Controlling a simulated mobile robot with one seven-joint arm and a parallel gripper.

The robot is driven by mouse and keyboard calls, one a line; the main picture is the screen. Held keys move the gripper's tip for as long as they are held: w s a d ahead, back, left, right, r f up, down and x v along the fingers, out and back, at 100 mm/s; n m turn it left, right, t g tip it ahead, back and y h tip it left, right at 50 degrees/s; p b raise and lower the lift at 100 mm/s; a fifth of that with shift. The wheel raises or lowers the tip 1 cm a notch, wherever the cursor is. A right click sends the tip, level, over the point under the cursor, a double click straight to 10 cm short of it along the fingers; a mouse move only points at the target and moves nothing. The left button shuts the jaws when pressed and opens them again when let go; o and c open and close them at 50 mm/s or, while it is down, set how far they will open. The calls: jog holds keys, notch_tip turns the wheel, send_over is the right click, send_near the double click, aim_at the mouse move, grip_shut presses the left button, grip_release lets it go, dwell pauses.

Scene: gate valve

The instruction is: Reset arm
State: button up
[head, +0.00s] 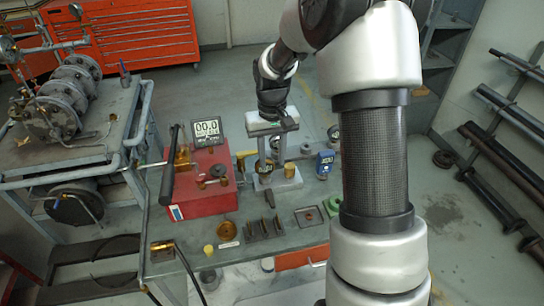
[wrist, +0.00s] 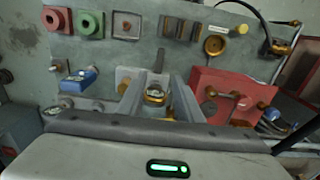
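My gripper (head: 272,162) points down over the workbench in the head view. Its two fingers are apart, and I see no object clamped between them. In the wrist view my gripper (wrist: 157,88) shows both fingers with a gap. A round brass-rimmed part (wrist: 155,97) appears in that gap, on or above a light grey plate (wrist: 125,73). In the head view a brass part (head: 262,166) is close by the fingertips; I cannot tell whether they touch it. My forearm hides part of the bench's right side.
A blue device (head: 325,163) is at right. Dark blocks (head: 264,228) and a brass dish (head: 226,230) lie in front. A cart with pipework (head: 65,110) is farther left.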

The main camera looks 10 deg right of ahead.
jog(key=s+r+t, duration=0.2)
jog(key=s+r, duration=0.3)
jog(key=r, duration=0.6)
jog(key=s+r+t+p, duration=0.1)
jog(key=s+r, duration=0.5)
jog(key=s, duration=0.3)
jog(key=s+r+t+p, duration=0.1)
jog(key=s+r+t, duration=0.1)
jog(key=s+r, duration=0.4)
jog(key=s+a, duration=0.1)
jog(key=s, duration=0.3)
jog(key=shift+t+p, duration=0.3)
